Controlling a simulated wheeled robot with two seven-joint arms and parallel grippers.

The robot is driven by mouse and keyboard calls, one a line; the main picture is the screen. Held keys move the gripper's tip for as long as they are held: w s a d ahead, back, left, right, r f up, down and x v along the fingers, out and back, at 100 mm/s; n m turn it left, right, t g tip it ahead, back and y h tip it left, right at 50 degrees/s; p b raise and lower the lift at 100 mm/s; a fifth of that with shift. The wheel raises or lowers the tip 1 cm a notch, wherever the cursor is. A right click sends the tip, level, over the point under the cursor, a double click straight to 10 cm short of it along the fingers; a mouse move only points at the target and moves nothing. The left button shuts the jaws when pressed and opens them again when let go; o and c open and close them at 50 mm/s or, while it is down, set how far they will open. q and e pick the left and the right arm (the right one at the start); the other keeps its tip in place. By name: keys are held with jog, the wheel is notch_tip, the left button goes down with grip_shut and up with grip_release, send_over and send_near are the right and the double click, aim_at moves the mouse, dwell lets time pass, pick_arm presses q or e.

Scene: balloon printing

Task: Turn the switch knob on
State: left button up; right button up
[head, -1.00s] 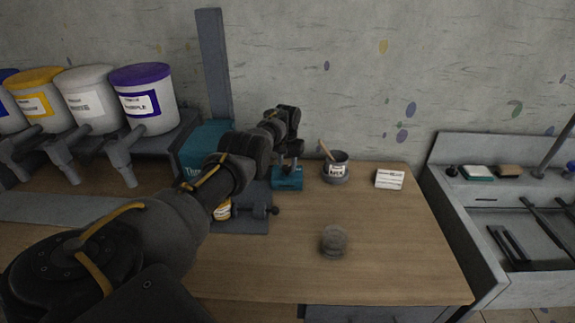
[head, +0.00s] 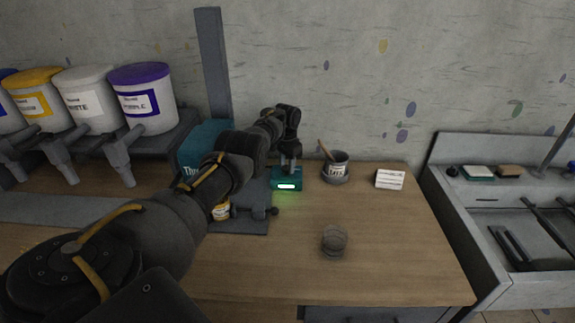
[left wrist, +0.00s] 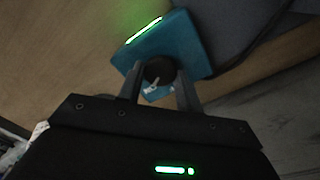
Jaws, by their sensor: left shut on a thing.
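The teal switch box (head: 287,178) stands on the wooden table beside the grey machine base, with a bright green light glowing on its front. It also shows in the left wrist view (left wrist: 190,42), with the green light strip along one edge. The dark round knob (left wrist: 159,71) is on the box's top face, next to a small white mark. My left gripper (left wrist: 160,80) is shut on the knob, with one finger on each side of it. In the head view my left gripper (head: 289,160) comes down on the box from above. My right gripper is not in view.
A cup with a stick (head: 337,167) and a white card (head: 390,179) stand to the right of the box. Several paint buckets (head: 143,98) stand at left. A sink (head: 505,225) is at right.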

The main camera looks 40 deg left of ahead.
aim_at(287, 167)
pick_arm(q)
jog(key=o, duration=1)
jog(key=shift+r, duration=0.5)
notch_tip(287, 167, up, 10)
jog(key=shift+p, duration=0.35)
jog(key=shift+w+f, duration=0.1)
